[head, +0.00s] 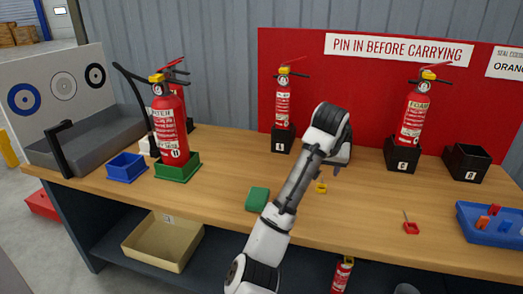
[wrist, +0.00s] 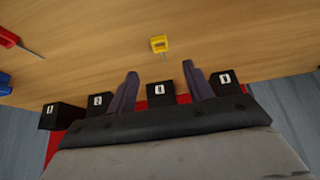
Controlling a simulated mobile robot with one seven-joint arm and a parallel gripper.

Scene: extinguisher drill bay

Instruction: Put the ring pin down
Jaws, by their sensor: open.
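A yellow ring pin (head: 321,187) lies on the wooden bench just below my arm's end in the head view. In the wrist view the yellow pin (wrist: 159,44) lies beyond my fingertips, its thin shaft pointing towards the gap between them. My gripper (wrist: 159,70) is open, with nothing between its fingers.
Extinguishers stand at the back in black numbered boxes (head: 403,157) and at left in a green tray (head: 178,172). An empty black box (head: 466,163) is at right. A green block (head: 257,199) and a blue tray (head: 478,242) are near the front edge. Bench around the yellow pin is clear.

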